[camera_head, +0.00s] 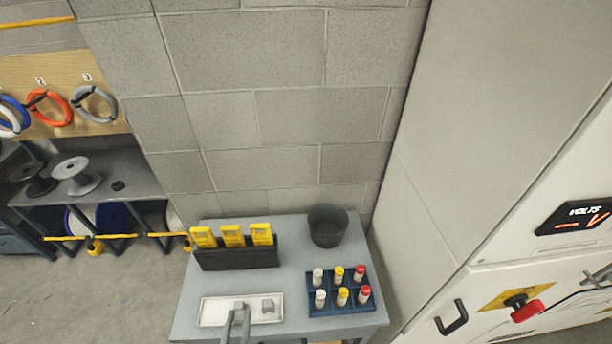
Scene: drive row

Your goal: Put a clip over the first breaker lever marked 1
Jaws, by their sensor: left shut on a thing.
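A white tray (214,312) lies on the front left of the grey table. A small grey block-like piece (268,305), which looks like a clip, sits in its right part. My left gripper (240,310) is at the tray's front middle, to the left of that piece. It is shut on a small grey thing, seemingly a clip, hard to tell apart from the fingers. No breaker lever marked 1 can be made out. A red rotary handle (526,311) on a yellow plate shows on the white cabinet at the right. My right gripper is not in view.
On the table (300,255) stand a black holder (238,257) with yellow devices, a dark cup (327,227) and a blue rack (333,308) of capped bottles. A workbench (125,170) with spools is at the left. The block wall closes off the back.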

